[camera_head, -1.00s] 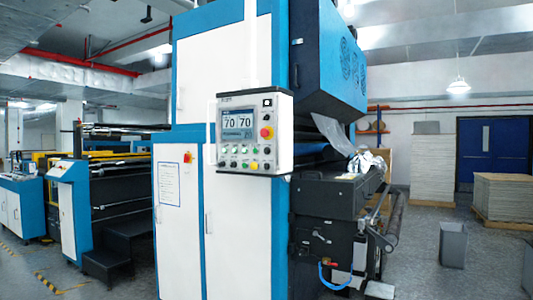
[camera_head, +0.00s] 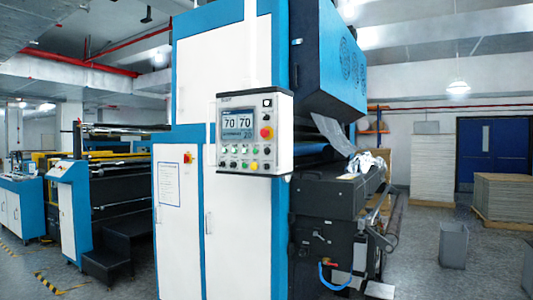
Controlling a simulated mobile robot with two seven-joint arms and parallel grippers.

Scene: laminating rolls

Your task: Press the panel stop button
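The control panel (camera_head: 255,133) is a white box on the side of the tall blue and white machine. Its screen (camera_head: 237,124) shows 70 and 70 on top. A large red button (camera_head: 266,132) sits right of the screen, on a yellow part. A row of small buttons, green, red and dark among them, runs along the panel's lower part; their labels are too small to read. Another red button (camera_head: 187,158) on a yellow plate is on the machine's cabinet, left of the panel. Neither of my grippers is in view.
The blue and white machine (camera_head: 240,230) fills the middle. Black steps (camera_head: 108,252) stand at its left. Grey floor (camera_head: 415,255) lies open between the machine and the bins.

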